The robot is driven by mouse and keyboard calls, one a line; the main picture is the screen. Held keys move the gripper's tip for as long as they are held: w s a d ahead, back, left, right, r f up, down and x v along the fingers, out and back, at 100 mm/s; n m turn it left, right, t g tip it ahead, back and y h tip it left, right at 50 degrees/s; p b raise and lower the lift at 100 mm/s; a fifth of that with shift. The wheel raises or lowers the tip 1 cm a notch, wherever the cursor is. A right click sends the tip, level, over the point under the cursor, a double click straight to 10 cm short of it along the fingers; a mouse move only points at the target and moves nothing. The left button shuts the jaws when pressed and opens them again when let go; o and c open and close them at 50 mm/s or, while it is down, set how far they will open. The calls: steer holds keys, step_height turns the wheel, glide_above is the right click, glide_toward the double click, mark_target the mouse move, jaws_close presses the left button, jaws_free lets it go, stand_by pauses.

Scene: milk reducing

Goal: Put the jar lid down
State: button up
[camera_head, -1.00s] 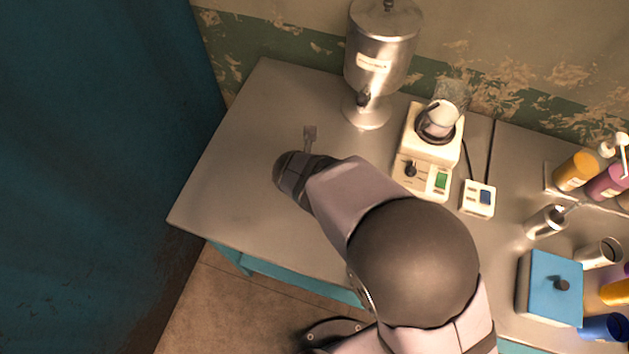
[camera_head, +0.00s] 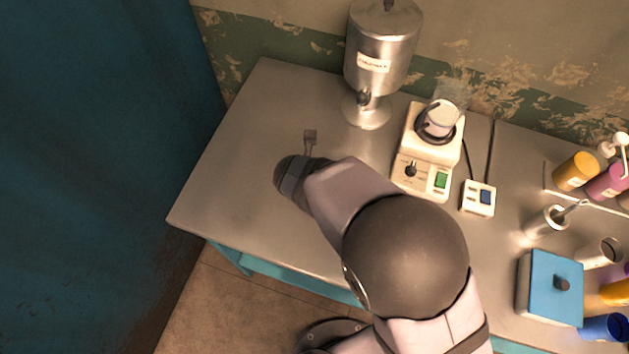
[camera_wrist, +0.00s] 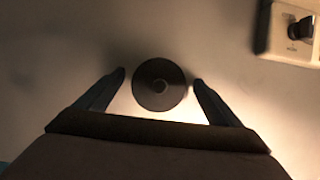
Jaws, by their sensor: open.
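The jar lid (camera_wrist: 150,97) is a dark round disc with a small knob at its centre, lying flat on the grey table in the wrist view. My gripper (camera_wrist: 160,78) is open, with one finger on each side of the lid and a visible gap on both sides. In the head view my gripper (camera_head: 310,137) is over the left part of the table, small and partly blocked by my own arm. I cannot make out the lid in the head view.
A white hotplate device (camera_head: 425,165) with a cup (camera_head: 442,116) on it stands right of my gripper. A metal dispenser (camera_head: 378,60) stands behind. A blue box (camera_head: 552,288) and bottles (camera_head: 577,171) are at the right. The table's left part (camera_head: 235,165) is clear.

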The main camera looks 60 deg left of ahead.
steer(key=v, duration=1.2)
steer(key=shift+r+b, duration=0.15)
steer(key=shift+b, duration=0.25)
steer(key=w+d+m+h, duration=0.3)
steer(key=w+d+m, duration=1.55)
steer(key=w, duration=0.35)
steer(key=w+d+m+g, duration=0.2)
steer(key=w+d+m, duration=0.1)
steer(key=d+m, duration=1.25)
steer(key=s+d+f+m, duration=0.1)
steer(key=s+d+m, duration=0.1)
steer(key=d+m, duration=0.3)
steer(key=s+d+m+g, duration=0.1)
steer(key=s+d+m, duration=0.1)
steer(key=d+m, duration=0.4)
steer(key=shift+s+d+f, duration=0.35)
steer(key=shift+d+f, duration=0.05)
steer(key=shift+d, duration=0.4)
